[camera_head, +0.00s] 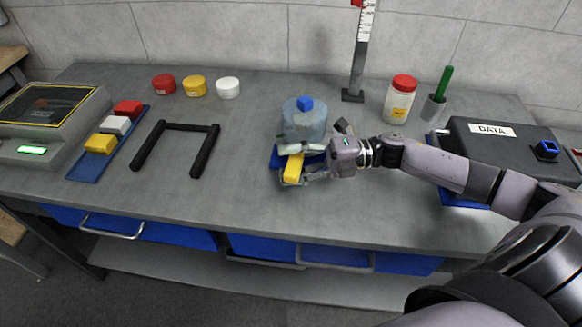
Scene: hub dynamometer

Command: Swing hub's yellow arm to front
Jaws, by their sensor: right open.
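The hub (301,120) is a translucent grey-blue cylinder with a blue knob on top, on a blue base (313,160) in the middle of the bench. Its yellow arm (293,168) sticks out low from the hub toward the bench's front edge, slightly left. My right gripper (291,165) reaches in from the right, its open fingers on either side of the yellow arm. I cannot tell whether either finger touches it. The gripper hides part of the hub's base and the arm's root. My left gripper is out of view.
A black U-shaped frame (180,127) and a blue tray with red, white and yellow blocks (88,165) lie left. Three round pieces (195,86) sit behind. A ruler stand (358,60), red-lidded jar (400,98) and black DATA box (495,145) stand right. The front left bench is clear.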

